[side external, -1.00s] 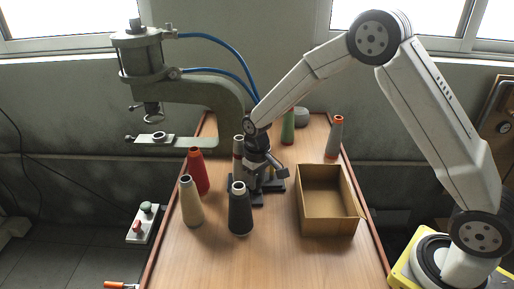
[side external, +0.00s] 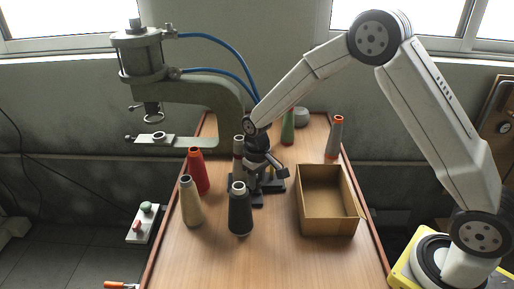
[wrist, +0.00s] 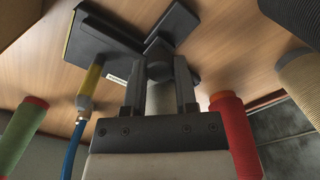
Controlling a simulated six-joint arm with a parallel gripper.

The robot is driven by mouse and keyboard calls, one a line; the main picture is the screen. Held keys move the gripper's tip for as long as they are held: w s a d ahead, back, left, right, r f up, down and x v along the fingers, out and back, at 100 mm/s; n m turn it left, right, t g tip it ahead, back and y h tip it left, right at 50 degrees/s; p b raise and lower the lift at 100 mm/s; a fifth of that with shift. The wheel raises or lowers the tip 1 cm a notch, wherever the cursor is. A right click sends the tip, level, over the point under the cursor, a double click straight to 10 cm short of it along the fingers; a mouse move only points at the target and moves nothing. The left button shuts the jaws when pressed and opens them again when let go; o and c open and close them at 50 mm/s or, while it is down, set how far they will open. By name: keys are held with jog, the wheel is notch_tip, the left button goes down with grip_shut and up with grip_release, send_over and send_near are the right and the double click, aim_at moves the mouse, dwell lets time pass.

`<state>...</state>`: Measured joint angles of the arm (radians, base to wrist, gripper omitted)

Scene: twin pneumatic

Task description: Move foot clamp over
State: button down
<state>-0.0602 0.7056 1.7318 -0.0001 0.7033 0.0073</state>
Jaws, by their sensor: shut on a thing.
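The foot clamp appears to be the black flat-based device in the wrist view (wrist: 105,45), with a yellow fitting and blue hose at its side. Its dark base also shows in the side view (side external: 276,185), on the wooden table among the thread cones. My gripper (side external: 258,176) reaches down over it. The cones and my gripper hide part of the clamp in the side view.
Close by stand a red cone (side external: 197,172), a cream cone (side external: 190,204) and a black cone (side external: 240,212). An open cardboard box (side external: 327,215) is to the right. A green cone (side external: 288,128) stands behind. The table's front is clear. A press (side external: 185,88) overhangs the left.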

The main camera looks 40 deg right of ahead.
jog(key=shift+s+a, duration=1.05)
jog(key=shift+s, duration=0.1)
jog(key=shift+c, duration=1.9)
grip_release()
notch_tip(320, 180, up, 8)
jog(key=shift+f, duration=0.1)
jog(key=s+d+t, duration=0.1)
jog(key=s+d, duration=0.1)
jog(key=s, duration=0.6)
jog(key=s+d+t, duration=0.1)
jog(key=s+d, duration=0.2)
jog(key=s, duration=0.5)
jog(key=shift+s+f+m+t, duration=0.3)
jog(key=shift+s+f, duration=0.05)
jog(key=shift+f, duration=0.05)
